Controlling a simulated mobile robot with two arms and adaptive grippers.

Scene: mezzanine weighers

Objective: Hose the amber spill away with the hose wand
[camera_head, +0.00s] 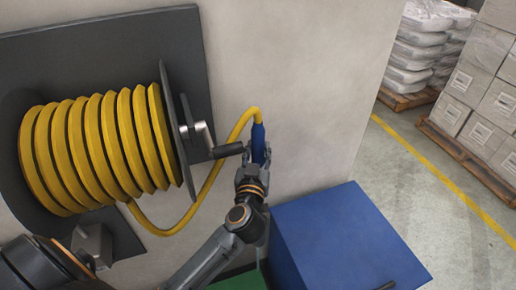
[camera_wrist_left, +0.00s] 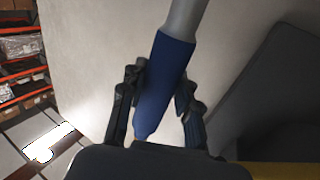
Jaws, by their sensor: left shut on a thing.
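The hose wand has a blue grip (camera_head: 258,143) and stands roughly upright against the pale wall, with the yellow hose (camera_head: 238,122) curving into its upper end. My left gripper (camera_head: 257,158) is shut on the wand's blue grip. In the left wrist view my left gripper (camera_wrist_left: 160,95) has its fingers on both sides of the blue grip (camera_wrist_left: 165,75), and a grey tube (camera_wrist_left: 187,15) runs from the grip. The wand's lower end is mostly hidden by my gripper and arm in the head view. No amber spill shows. My right gripper is not in view.
A hose reel (camera_head: 95,145) with a crank handle (camera_head: 228,150) hangs on the wall close left of the wand. A blue box (camera_head: 340,235) stands at lower right, beside a green surface (camera_head: 238,281). Wrapped pallets (camera_head: 480,105) stand beyond open floor with a yellow line.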

